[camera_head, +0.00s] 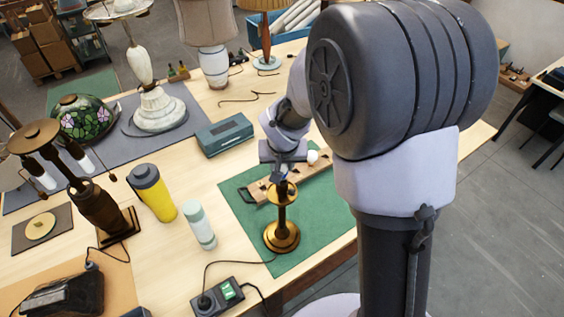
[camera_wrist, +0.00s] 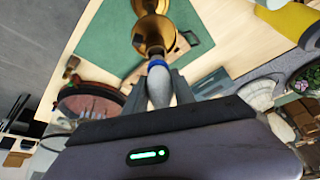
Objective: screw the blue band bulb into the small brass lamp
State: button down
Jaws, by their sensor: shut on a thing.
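The small brass lamp (camera_head: 281,232) stands upright on the green mat (camera_head: 241,210) in the head view. In the wrist view the brass lamp (camera_wrist: 152,34) lies straight ahead of the fingers. My gripper (camera_wrist: 159,80) is shut on the blue band bulb (camera_wrist: 158,86), with a finger on each side of its pale glass. The blue band faces the lamp's top and appears at or touching the socket; I cannot tell whether the threads are engaged. In the head view my gripper (camera_head: 284,168) is directly above the lamp, and the bulb is mostly hidden.
A wooden bulb rack (camera_head: 322,168) with a white bulb (camera_head: 312,157) sits just behind the lamp. A teal box (camera_head: 224,135), a yellow bottle (camera_head: 153,192) and a pale bottle (camera_head: 199,226) stand to the left. A switch box (camera_head: 218,296) with a cord lies in front.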

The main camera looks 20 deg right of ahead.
notch_tip(320, 180, down, 2)
jog(key=shift+s+f+b, duration=0.1)
jog(key=shift+s+b, duration=0.05)
jog(key=shift+b, duration=0.8)
jog(key=shift+f, duration=0.2)
jog(key=shift+r+b, duration=0.1)
jog(key=shift+b, duration=0.4)
jog(key=shift+f+b, duration=0.25)
jog(key=shift+b, duration=0.15)
